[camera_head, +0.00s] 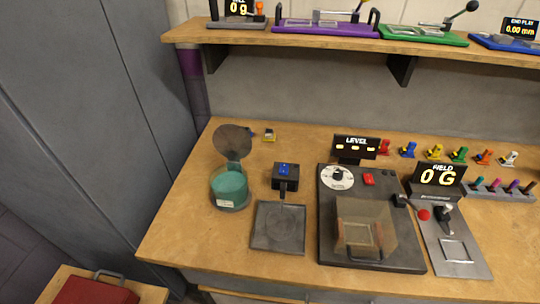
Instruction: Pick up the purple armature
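A dark rack (500,192) at the right edge of the workbench holds a row of small upright coloured pieces. One of them looks purple (513,186) and may be the purple armature, but it is too small to tell its shape. Teal, pink and orange-brown pieces stand beside it in the same rack. Neither of my grippers shows in the head view.
The wooden workbench (180,245) carries a teal jar (229,187) with its lid raised, a dark square plate (278,228), a clear-covered machine (327,255) and a "FIELD 0 G" display (439,178). Several coloured pieces line the back. A shelf (340,41) overhangs the bench.

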